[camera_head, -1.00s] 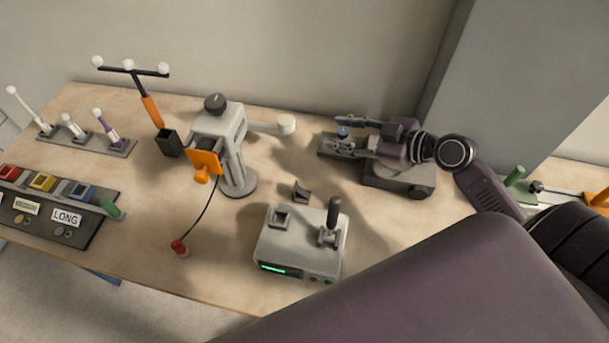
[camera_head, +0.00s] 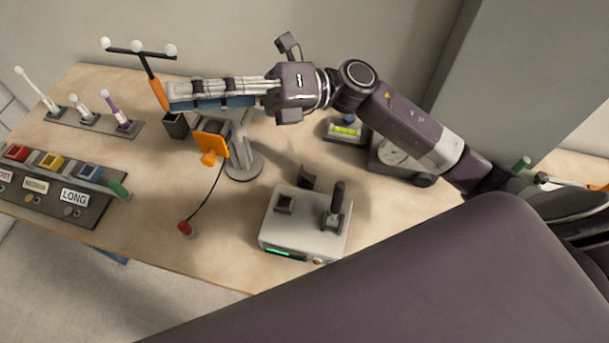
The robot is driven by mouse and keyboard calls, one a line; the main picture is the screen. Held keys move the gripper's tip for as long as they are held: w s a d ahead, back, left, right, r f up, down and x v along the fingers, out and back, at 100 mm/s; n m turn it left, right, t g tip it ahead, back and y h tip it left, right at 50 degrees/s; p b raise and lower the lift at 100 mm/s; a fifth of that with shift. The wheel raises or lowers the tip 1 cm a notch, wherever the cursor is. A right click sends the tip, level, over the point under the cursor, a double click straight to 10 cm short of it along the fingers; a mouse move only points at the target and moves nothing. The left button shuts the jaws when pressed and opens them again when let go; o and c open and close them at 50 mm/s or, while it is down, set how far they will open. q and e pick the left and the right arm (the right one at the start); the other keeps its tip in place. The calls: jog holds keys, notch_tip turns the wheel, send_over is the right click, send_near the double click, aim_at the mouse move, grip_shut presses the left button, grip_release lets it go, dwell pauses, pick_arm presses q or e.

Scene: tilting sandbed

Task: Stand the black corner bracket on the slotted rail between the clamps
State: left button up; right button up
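The black corner bracket (camera_head: 309,177) appears to be the small dark angled piece lying on the table just behind the grey control box. My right gripper (camera_head: 170,97) reaches in from the right and points left, high in front of the grey stand. Its fingers lie almost in line with the view, so their gap is hidden. No held object can be made out. At the far right, a green part (camera_head: 521,163) and an orange part (camera_head: 604,188) may be the clamps; my arm hides much of that area, and I cannot make out the slotted rail. My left gripper is out of view.
The grey control box (camera_head: 275,238) has an upright black lever. The grey stand (camera_head: 243,168) carries an orange plate (camera_head: 210,146); a cord leads to a red knob (camera_head: 186,229). A levelled device (camera_head: 345,130) sits behind my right arm. Labelled trays (camera_head: 88,210) stand left.

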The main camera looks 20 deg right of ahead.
jog(key=s+a+f+n+g+h, duration=0.2)
jog(key=s+f+n+g+h, duration=0.3)
jog(key=f, duration=0.5)
jog(key=t+h, duration=0.3)
jog(key=h, duration=0.9)
send_over(305, 173)
jog(key=s+a, duration=0.4)
jog(key=a, duration=0.4)
notch_tip(305, 173, down, 15)
jog(key=shift+w+f, duration=0.1)
jog(key=shift+f, duration=0.05)
jog(key=w+d+h, duration=0.1)
jog(key=d, duration=0.1)
jog(key=w+d+h, duration=0.1)
jog(key=d, duration=0.2)
jog(key=w+d+f+t+h, duration=0.1)
jog(key=d, duration=0.1)
jog(key=shift+w+d+m+h, duration=0.15)
jog(key=shift+d+m+h, duration=0.15)
jog(key=shift+h, duration=0.1)
notch_tip(305, 173, down, 7)
jog(key=p, duration=0.3)
jog(key=shift+w+d, duration=0.1)
jog(key=shift+f, duration=0.4)
jog(key=shift+w, duration=0.1)
jog(key=shift+c, duration=0.4)
grip_shut()
